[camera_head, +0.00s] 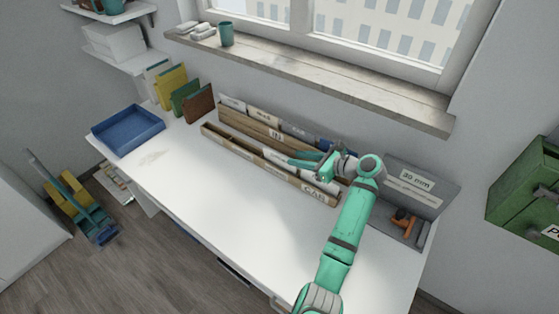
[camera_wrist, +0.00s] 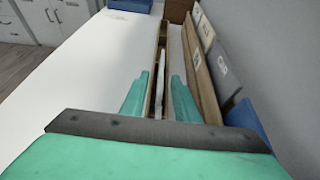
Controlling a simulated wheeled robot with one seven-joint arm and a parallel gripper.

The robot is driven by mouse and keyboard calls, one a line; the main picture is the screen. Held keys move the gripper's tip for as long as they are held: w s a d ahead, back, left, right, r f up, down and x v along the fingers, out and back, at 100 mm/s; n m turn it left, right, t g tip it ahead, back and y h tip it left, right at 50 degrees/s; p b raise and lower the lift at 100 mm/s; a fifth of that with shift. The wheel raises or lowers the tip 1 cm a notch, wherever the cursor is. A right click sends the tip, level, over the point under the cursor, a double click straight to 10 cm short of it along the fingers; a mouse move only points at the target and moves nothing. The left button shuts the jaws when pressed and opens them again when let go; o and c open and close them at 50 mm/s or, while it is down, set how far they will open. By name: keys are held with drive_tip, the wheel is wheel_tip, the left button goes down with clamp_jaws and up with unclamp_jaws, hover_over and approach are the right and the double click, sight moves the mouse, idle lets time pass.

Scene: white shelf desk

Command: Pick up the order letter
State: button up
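A long wooden rack (camera_head: 222,137) on the white desk holds upright white papers. One white paper (camera_head: 274,158) stands in its front trough, left of my gripper; I cannot tell which paper is the order letter. My gripper (camera_head: 297,160) is over the front trough, its teal fingers pointing left along it. In the wrist view my gripper (camera_wrist: 161,90) has its fingers apart, one on each side of a thin white upright edge (camera_wrist: 159,82), with gaps visible. Labelled envelopes (camera_wrist: 222,66) stand in the back row, right of the fingers.
A blue tray (camera_head: 128,132) sits at the desk's left end, with coloured folders (camera_head: 184,98) behind it. A grey stand (camera_head: 425,190) with an orange tool is at the right. The window sill (camera_head: 330,75) overhangs behind. The front of the desk (camera_head: 190,190) is clear.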

sight(281, 156)
drive_tip(key=shift+d+f+x, duration=0.1)
drive_tip(key=shift+x, duration=1.85)
drive_tip(key=shift+d+f+x, duration=0.1)
drive_tip(key=shift+f+x, duration=0.05)
drive_tip(key=shift+x, duration=1.8)
drive_tip(key=shift+w, duration=0.1)
drive_tip(key=shift+c, duration=0.3)
clamp_jaws()
